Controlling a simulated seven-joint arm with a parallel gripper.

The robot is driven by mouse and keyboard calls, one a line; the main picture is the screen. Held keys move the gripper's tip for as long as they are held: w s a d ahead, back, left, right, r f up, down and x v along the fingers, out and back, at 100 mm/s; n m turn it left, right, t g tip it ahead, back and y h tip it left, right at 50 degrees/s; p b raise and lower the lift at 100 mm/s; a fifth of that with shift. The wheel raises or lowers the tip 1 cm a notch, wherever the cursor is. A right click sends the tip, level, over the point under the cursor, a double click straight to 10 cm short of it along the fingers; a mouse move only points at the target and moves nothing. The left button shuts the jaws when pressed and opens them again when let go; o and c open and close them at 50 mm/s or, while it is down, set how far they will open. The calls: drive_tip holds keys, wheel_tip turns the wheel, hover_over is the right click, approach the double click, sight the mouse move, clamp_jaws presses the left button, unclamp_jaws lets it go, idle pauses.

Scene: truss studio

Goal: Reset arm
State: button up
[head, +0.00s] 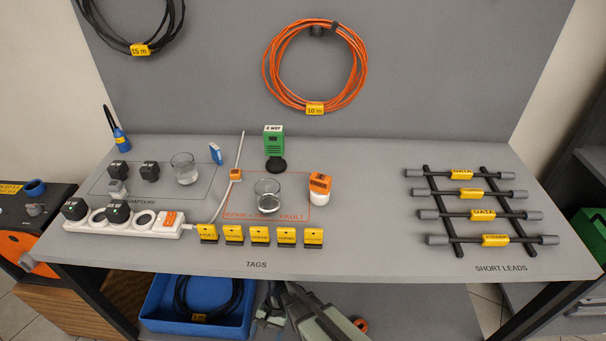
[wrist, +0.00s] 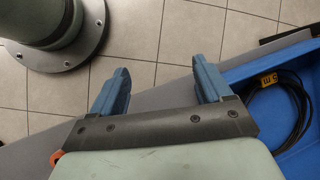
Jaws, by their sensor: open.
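My gripper (wrist: 161,86) is open and empty in the wrist view. Its two blue fingers stand wide apart, with floor tiles and a grey edge between and behind them. In the head view my gripper (head: 268,308) shows low at the bottom, in front of the table's front edge and just right of the blue bin (head: 152,322). The blue bin also shows at the right of the wrist view (wrist: 262,68), beside the right finger. A coiled black cable (wrist: 285,112) with a yellow tag lies in it.
The grey table (head: 370,225) carries a white power strip (head: 183,231), two glasses, a row of yellow tags (head: 259,234) and a rack of short leads (head: 470,210). An orange cable coil (head: 362,70) hangs on the back panel. The table's middle right is clear.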

drive_tip(key=s+d+f+h, duration=0.1)
drive_tip(key=s+d, duration=0.3)
drive_tip(key=d, duration=0.6)
drive_tip(key=s+d+f+n+h, duration=0.1)
drive_tip(key=s+d, duration=0.4)
drive_tip(key=d, duration=0.5)
drive_tip(key=s+d+f+g, duration=0.1)
drive_tip(key=s+d, duration=0.3)
drive_tip(key=d, duration=0.6)
drive_tip(key=shift+s+d+f+n+h, duration=0.3)
drive_tip(key=shift+s+h, duration=0.05)
drive_tip(key=shift+h, duration=0.05)
